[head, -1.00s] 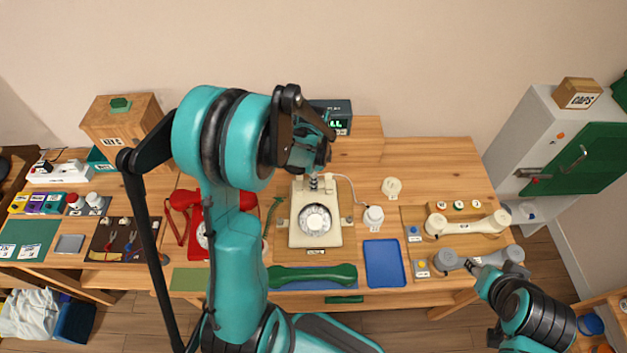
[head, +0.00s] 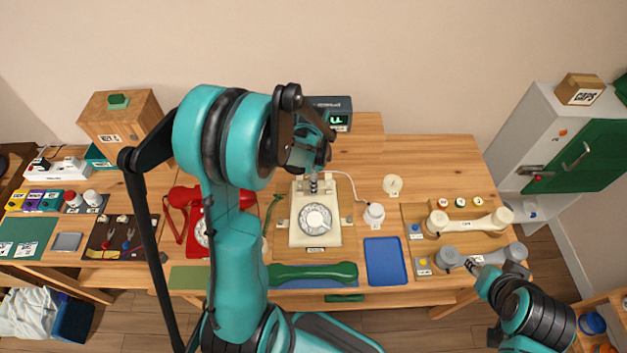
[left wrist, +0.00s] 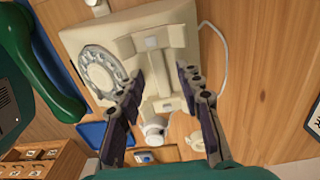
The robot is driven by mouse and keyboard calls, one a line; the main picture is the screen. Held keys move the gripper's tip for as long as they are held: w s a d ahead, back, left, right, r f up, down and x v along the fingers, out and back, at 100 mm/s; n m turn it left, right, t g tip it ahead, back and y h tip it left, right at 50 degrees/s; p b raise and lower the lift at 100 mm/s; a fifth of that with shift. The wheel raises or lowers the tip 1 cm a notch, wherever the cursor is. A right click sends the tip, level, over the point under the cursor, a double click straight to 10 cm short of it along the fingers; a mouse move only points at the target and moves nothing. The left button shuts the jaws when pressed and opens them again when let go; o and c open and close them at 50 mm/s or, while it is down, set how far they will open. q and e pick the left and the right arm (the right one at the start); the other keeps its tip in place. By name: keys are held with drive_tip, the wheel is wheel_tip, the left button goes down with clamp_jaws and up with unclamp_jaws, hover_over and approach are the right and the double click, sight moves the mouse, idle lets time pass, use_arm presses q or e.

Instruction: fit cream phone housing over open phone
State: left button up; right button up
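The cream phone housing (head: 315,228) with its round dial sits upright at the middle of the table; it also shows in the left wrist view (left wrist: 155,30). No open phone shows apart from it; anything under the housing is hidden. My left gripper (left wrist: 163,80) is open above the back of the housing. Its fingers are apart on either side of the cradle part, and contact cannot be told. In the head view, the left gripper (head: 313,178) partly covers the housing's back end. My right gripper (head: 478,264) is by a grey handset (head: 448,258); its grip is unclear.
A green handset (head: 315,272) and a blue tray (head: 385,262) lie in front of the housing. A red phone (head: 192,215) is partly behind my left arm. A white cup-like part (head: 374,215) and cord stand to the right, with a cream handset (head: 467,224) on a wooden board.

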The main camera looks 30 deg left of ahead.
use_arm(q)
wheel_tip(320, 180, up, 12)
idle(0.7)
idle(0.4)
